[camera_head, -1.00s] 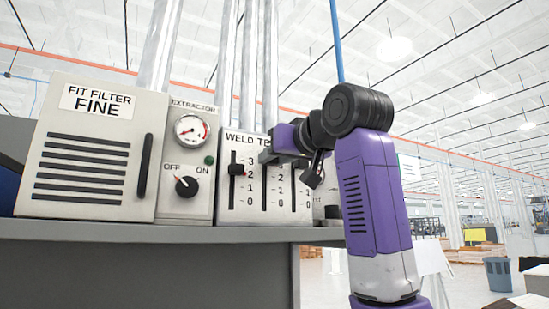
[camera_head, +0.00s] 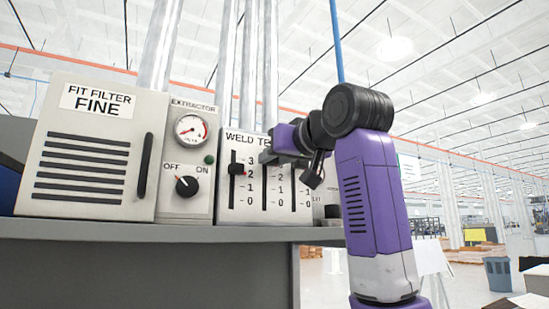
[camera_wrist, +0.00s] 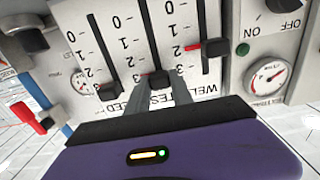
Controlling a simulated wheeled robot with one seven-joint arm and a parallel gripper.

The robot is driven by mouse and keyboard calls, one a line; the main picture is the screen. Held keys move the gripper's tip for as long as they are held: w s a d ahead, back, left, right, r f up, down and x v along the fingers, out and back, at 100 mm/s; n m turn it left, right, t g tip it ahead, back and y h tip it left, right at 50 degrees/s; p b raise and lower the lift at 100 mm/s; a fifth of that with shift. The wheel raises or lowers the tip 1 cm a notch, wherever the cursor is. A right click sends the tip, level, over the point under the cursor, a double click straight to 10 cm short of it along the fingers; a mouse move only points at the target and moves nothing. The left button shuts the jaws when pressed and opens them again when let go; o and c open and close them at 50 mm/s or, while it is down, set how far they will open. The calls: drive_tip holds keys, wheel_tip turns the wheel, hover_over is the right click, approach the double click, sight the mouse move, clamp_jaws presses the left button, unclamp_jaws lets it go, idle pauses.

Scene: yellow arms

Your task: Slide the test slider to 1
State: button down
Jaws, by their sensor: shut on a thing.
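The weld panel (camera_head: 228,205) has three vertical sliders with scales from 0 to 3; the wrist view shows it upside down. My gripper (camera_wrist: 156,90) is shut on the middle slider's black knob (camera_wrist: 159,80), by the 3 mark. I take this as the test slider, though its label is partly covered. The middle slot (camera_wrist: 146,40) is bare toward 0. In the head view my gripper (camera_head: 267,157) is at the upper part of the panel and hides that knob.
A neighbouring slider knob with a red pointer (camera_head: 237,169) is near 2. The other neighbouring knob (camera_wrist: 108,91) is near 3. The extractor panel with dial (camera_head: 191,129) and switch (camera_head: 186,186), and the filter box (camera_head: 85,165), stand left on the grey shelf (camera_head: 130,232).

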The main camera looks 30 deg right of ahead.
wheel_tip(320, 180, down, 6)
drive_tip(key=b, duration=0.3)
drive_tip(key=shift+b, duration=0.4)
drive_tip(key=shift+r, duration=0.1)
drive_tip(key=c, duration=1.1)
unclamp_jaws()
drive_tip(key=b, duration=0.3)
approach(264, 187)
drive_tip(key=s, duration=0.3)
drive_tip(key=shift+w, duration=0.1)
